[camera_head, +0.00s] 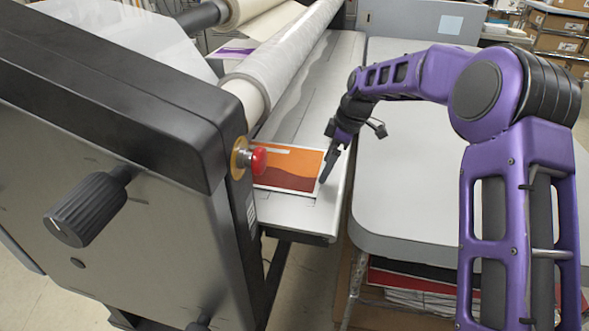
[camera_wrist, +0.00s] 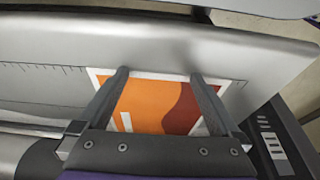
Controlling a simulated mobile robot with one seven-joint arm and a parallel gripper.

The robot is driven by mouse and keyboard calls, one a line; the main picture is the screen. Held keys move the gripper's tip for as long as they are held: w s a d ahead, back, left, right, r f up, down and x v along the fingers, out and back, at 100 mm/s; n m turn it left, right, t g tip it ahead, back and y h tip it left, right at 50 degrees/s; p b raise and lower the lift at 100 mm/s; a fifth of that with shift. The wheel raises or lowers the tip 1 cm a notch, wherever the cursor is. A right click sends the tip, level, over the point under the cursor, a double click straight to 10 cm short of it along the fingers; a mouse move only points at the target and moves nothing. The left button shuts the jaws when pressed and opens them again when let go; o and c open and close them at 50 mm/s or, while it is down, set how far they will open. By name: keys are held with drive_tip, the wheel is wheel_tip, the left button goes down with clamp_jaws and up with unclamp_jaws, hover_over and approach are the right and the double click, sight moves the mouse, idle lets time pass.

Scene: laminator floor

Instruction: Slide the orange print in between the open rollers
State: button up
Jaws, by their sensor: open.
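The orange print (camera_head: 292,162), orange with a dark red wavy area and a white border, lies flat on the laminator's grey feed table (camera_head: 318,90), near its front end. It also shows in the wrist view (camera_wrist: 150,98). My gripper (camera_head: 327,170) is at the print's right edge in the head view. In the wrist view my gripper (camera_wrist: 159,74) is open, its two fingers over the print with the print showing between them. I cannot tell whether they touch it. The rollers (camera_head: 285,62) run along the table's left side; the gap between them is hidden.
A red stop button (camera_head: 258,161) sticks out of the black side housing (camera_head: 150,110) just left of the print. A black knob (camera_head: 88,208) is on the housing's face. A light grey table (camera_head: 430,190) stands at the right. Another print with purple (camera_head: 235,50) lies behind the rollers.

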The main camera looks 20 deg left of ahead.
drive_tip(key=shift+s+a+f, duration=0.1)
drive_tip(key=shift+s+a, duration=0.05)
drive_tip(key=shift+a, duration=0.5)
drive_tip(key=shift+d, duration=0.65)
idle(0.5)
drive_tip(key=shift+p+v, duration=2.2)
drive_tip(key=shift+v, duration=1.05)
